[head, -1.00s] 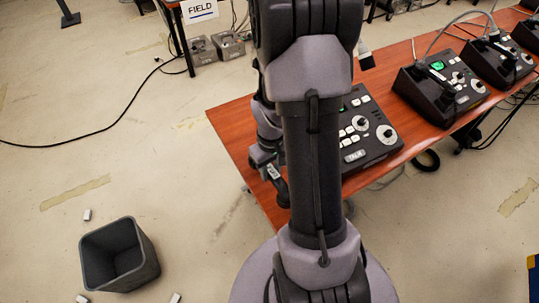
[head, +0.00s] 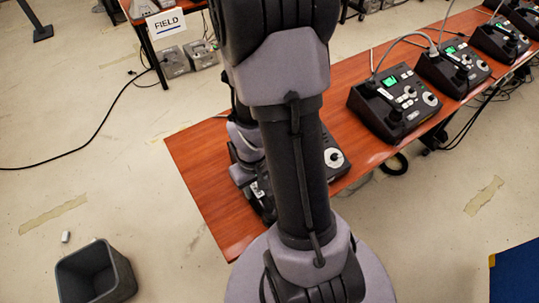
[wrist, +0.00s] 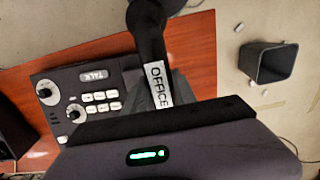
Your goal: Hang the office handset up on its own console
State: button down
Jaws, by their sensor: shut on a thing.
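The black office handset (wrist: 150,30) carries a white OFFICE label in the wrist view. My gripper (wrist: 168,92) is shut on it near the label; the handset's far end runs out of the top of that view. A dark console (wrist: 88,90) with a TALK key, white buttons and two knobs lies left of the handset on the red-brown table. In the head view this console (head: 335,163) is mostly hidden behind my arm. My gripper is also largely hidden there, over the table's near left part. Whether the handset touches the console cannot be told.
Several similar consoles, the nearest (head: 395,102) with a lit green screen and a cable, stand along the table (head: 205,160) to the right. A grey bin (head: 95,272) stands on the floor at left. A FIELD sign (head: 165,23) hangs on another table behind.

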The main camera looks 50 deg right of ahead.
jog(key=shift+w+d+f+b, duration=0.4)
jog(key=shift+w+d+f, duration=0.5)
jog(key=shift+w+d, duration=0.7)
jog(key=shift+w+d+f+b, duration=0.35)
jog(key=shift+w+d+f, duration=0.55)
jog(key=shift+w+d, duration=0.7)
jog(key=shift+w+d+f+b, duration=0.4)
jog(key=shift+w+d+f, duration=0.5)
jog(key=shift+w+d, duration=0.7)
jog(key=c, duration=1)
grip_release()
